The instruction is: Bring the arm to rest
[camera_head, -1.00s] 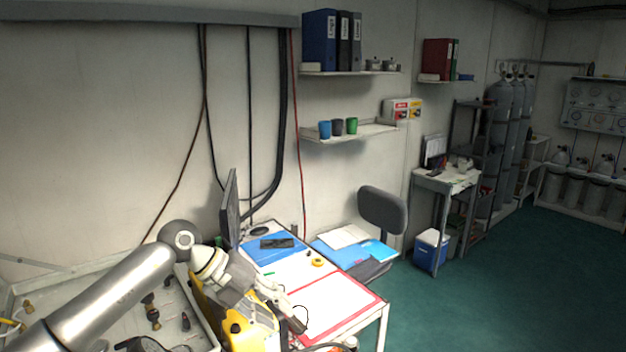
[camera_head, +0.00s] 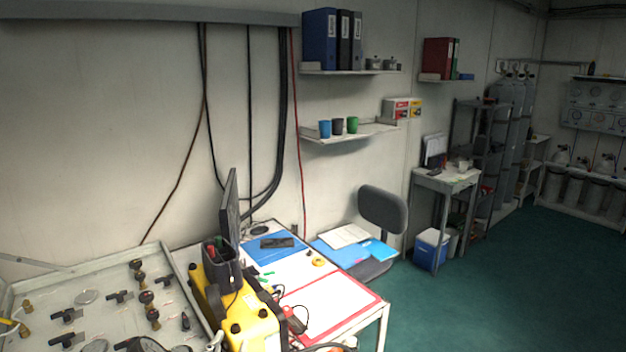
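Neither of my arms nor grippers shows in the head view now. The air panel (camera_head: 105,277) lies at the lower left, a grey tray-like face with several dark valve handles and brass fittings. A yellow case (camera_head: 243,322) stands at its right, with a dark holder (camera_head: 219,264) of pens or tools on top. The lower edge of the picture cuts off the panel and the case.
A white desk (camera_head: 345,309) with papers, a blue folder and a thin monitor (camera_head: 231,207) stands behind the case. An office chair (camera_head: 382,209) is beyond it. Wall shelves (camera_head: 350,132) hold cups and binders. The green floor (camera_head: 520,290) at right is clear.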

